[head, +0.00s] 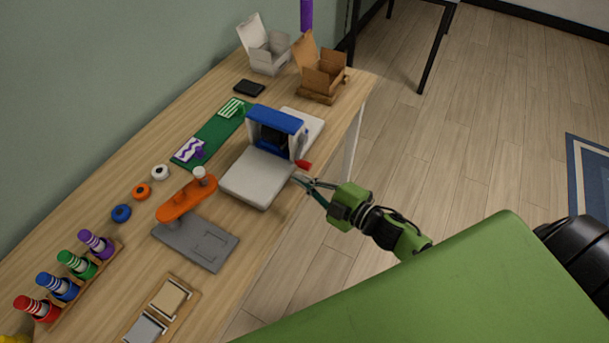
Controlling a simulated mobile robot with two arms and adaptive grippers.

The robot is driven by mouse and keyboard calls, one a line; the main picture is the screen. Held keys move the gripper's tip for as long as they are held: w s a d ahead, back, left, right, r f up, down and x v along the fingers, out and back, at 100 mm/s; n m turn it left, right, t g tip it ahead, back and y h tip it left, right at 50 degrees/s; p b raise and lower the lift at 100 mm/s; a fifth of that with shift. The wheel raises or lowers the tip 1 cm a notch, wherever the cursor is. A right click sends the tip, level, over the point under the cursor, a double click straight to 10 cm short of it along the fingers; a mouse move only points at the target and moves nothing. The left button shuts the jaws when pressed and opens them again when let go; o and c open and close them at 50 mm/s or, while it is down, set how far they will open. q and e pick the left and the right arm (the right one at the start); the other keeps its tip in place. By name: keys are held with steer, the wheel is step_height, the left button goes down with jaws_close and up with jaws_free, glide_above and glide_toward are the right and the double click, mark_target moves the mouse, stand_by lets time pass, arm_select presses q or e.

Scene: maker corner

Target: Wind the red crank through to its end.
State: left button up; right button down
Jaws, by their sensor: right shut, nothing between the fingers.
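The red crank (303,164) sticks out from the right side of a blue and white machine (276,122) on a pale grey base (257,178). Its red handle is near the table's right edge. My right gripper (300,183) is just below the handle in the picture, by the base's edge, with its fingers pointing left toward the machine. It is shut and empty. I cannot tell whether it touches the crank. My left gripper is out of view.
An orange press (186,199) on a grey plate stands nearer on the table. A rack of coloured stampers (82,281), small rolls (121,213) and a green mat (217,131) lie to the left. Open boxes (321,75) stand at the far end.

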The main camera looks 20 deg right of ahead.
steer(key=f+b+v, duration=0.1)
steer(key=b+v, duration=0.1)
steer(key=v, duration=0.7)
steer(key=s+d+f+m+g+h, duration=0.2)
steer(key=s+d+f+m, duration=0.1)
steer(key=f, duration=0.7)
steer(key=s+d+f+m+g+h, duration=0.1)
steer(key=s+d+f+m+h, duration=0.2)
steer(key=f, duration=0.6)
steer(key=s+d+f+m+g+h, duration=0.2)
steer(key=s+d+f+m, duration=0.1)
steer(key=f, duration=0.7)
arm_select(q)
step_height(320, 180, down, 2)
arm_select(e)
steer(key=s+a+f+m+g, duration=0.2)
steer(key=s+a+f+g, duration=0.2)
steer(key=s+f, duration=0.5)
steer(key=s+a+f+m+g, duration=0.3)
steer(key=s+f, duration=0.6)
steer(key=s, duration=0.7)
steer(key=a+g, duration=0.1)
steer(key=a, duration=0.1)
steer(key=shift+s+a+g+h, duration=0.3)
steer(key=shift+s+g, duration=0.1)
